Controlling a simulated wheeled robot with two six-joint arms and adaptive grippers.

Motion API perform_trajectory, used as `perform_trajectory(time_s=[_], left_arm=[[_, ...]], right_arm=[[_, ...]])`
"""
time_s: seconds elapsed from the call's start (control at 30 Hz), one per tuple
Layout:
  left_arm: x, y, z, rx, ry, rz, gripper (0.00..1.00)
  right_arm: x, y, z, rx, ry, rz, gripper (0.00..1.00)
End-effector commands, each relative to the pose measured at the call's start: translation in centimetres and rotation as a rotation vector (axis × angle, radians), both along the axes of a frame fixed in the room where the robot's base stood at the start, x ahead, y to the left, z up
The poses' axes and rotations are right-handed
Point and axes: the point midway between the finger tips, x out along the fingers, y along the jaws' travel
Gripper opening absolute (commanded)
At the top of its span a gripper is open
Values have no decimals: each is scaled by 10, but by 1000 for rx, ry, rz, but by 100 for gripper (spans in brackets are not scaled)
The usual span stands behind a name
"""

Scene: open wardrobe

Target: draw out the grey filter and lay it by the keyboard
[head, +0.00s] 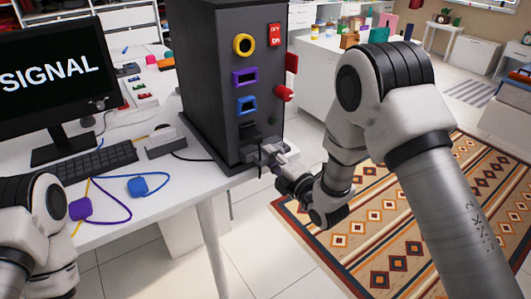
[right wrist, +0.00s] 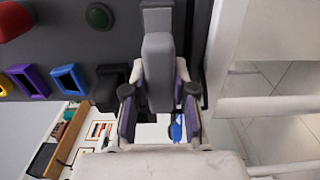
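My right gripper (right wrist: 160,90) has one finger on each side of the bar. Small gaps seem to show near the finger bases, and contact at the tips is unclear. In the head view the right gripper (head: 270,158) is at the cabinet's lower front corner and covers most of the filter. The black keyboard (head: 92,162) lies on the white desk, left of the cabinet. My left gripper is out of view.
On the desk are a monitor (head: 50,80), a grey block (head: 165,143), a blue plug (head: 140,186) and a purple plug (head: 80,208) with cables. The cabinet front carries yellow, purple and blue sockets and a red knob (head: 284,94).

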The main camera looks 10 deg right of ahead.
Motion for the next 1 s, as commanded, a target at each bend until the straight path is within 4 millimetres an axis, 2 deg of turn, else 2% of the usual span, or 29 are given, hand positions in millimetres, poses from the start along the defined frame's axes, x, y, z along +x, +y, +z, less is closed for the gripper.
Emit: perform_trajectory(time_s=[0.03,0.07,0.1,0.13,1.0], left_arm=[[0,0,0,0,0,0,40],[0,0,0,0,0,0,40],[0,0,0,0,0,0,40],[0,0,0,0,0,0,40],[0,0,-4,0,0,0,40]], right_arm=[[0,0,0,0,0,0,0],[0,0,0,0,0,0,22],[0,0,0,0,0,0,8],[0,0,0,0,0,0,0],[-11,-4,0,0,-1,0,0]])
